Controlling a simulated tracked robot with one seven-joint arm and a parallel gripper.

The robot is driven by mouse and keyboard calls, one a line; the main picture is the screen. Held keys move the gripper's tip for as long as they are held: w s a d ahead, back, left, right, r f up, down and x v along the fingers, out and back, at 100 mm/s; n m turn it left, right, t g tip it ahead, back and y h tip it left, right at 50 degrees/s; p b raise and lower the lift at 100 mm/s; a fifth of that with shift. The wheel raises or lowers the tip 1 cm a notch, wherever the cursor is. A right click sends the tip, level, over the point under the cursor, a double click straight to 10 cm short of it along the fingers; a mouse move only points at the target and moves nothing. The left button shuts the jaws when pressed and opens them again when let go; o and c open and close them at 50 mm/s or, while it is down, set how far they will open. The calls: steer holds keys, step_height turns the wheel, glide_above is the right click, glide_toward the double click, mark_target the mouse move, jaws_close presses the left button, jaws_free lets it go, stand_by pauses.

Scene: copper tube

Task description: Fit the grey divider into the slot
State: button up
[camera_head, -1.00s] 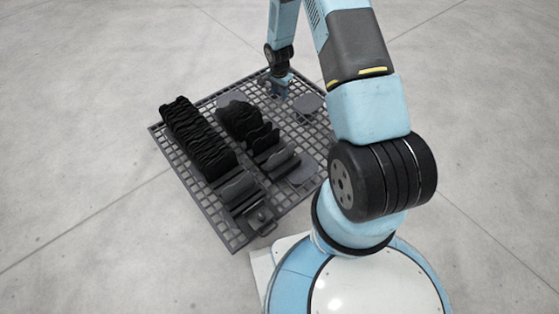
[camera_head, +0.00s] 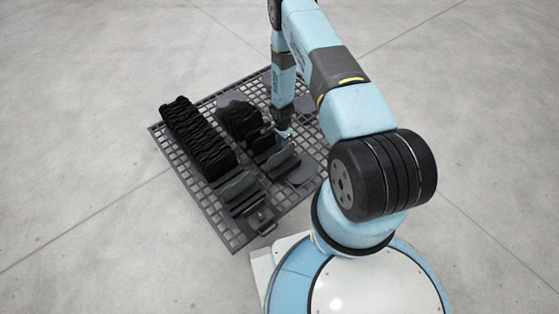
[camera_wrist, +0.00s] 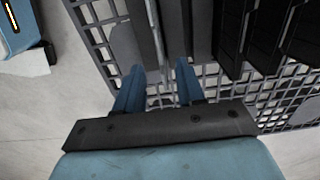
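My gripper (camera_head: 284,136) is low over the grid tray (camera_head: 218,220), beside the row of dark upright plates. In the wrist view its two blue fingers (camera_wrist: 158,68) are spread apart with a clear gap. Thin grey upright plates (camera_wrist: 143,32) stand just beyond the fingertips, and a narrow light edge (camera_wrist: 157,45) lies in line with the gap. A grey plate (camera_head: 284,164) shows just below the gripper in the head view; it may be the grey divider, but I cannot tell for sure. The slot cannot be made out.
A long black ribbed row (camera_head: 195,138) fills the tray's left side. A rounded black piece (camera_head: 240,118) stands left of my gripper. Flat grey pads (camera_head: 302,172) lie at the right. A small block with a handle (camera_head: 260,219) is at the near corner. Black ribs (camera_wrist: 235,35) are at right in the wrist view.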

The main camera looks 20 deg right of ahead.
mark_target(282, 155)
step_height(282, 155, down, 7)
steer(key=shift+r, duration=0.2)
steer(key=shift+s+d+f, duration=0.1)
steer(key=shift+f, duration=1.2)
steer(key=shift+s+f, duration=0.1)
steer(key=shift+f, duration=1.2)
steer(key=shift+c, duration=0.2)
jaws_close()
